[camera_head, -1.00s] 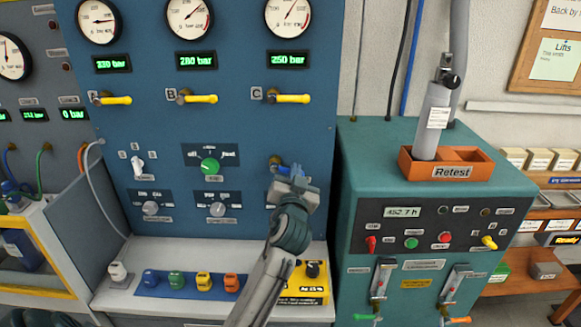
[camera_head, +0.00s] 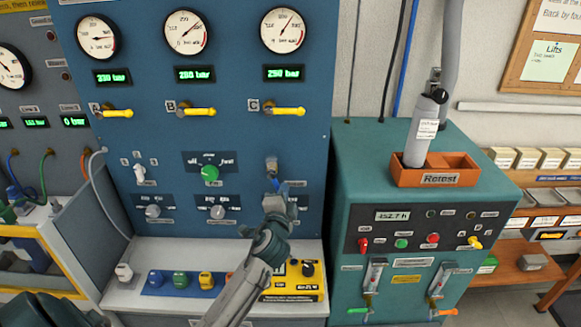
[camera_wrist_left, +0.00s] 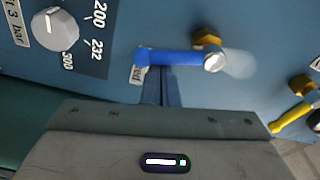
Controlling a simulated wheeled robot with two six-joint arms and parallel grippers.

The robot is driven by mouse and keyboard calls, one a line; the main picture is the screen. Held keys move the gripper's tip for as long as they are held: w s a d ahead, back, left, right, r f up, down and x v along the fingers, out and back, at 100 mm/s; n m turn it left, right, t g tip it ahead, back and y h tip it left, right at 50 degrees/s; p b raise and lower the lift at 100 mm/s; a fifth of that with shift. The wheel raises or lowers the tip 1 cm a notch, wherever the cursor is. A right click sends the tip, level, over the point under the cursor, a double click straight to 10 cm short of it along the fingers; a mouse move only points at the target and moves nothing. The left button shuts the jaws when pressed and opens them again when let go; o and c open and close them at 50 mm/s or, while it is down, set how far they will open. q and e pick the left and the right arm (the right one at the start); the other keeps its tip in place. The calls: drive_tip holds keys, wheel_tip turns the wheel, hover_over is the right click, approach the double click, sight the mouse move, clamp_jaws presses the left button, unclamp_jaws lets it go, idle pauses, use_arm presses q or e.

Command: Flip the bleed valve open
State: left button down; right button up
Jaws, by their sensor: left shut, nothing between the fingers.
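The bleed valve is a short blue lever on a brass fitting at the lower right of the blue panel. In the head view its fitting (camera_head: 271,163) shows, with the lever largely behind my gripper. In the left wrist view the blue lever (camera_wrist_left: 175,57) is clear; allowing for that camera's turn, it hangs downward from its pivot. My left gripper (camera_head: 278,188) is shut and empty, in front of the panel at the lever. Its fingers (camera_wrist_left: 161,82) are beside the lever near the free end; I cannot tell whether they touch. My right gripper is out of view.
Yellow lever C (camera_head: 287,111) sits above on the panel. A grey dial (camera_wrist_left: 55,28) is near the bleed valve. A yellow box (camera_head: 293,280) and several coloured caps stand on the ledge below. A green cabinet (camera_head: 343,160) stands to the right.

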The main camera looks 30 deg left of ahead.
use_arm(q)
drive_tip(key=shift+s+a+f, duration=0.3)
drive_tip(key=shift+a+f, duration=0.1)
drive_tip(key=shift+a, duration=0.15)
drive_tip(key=shift+s+a, duration=0.1)
idle(0.4)
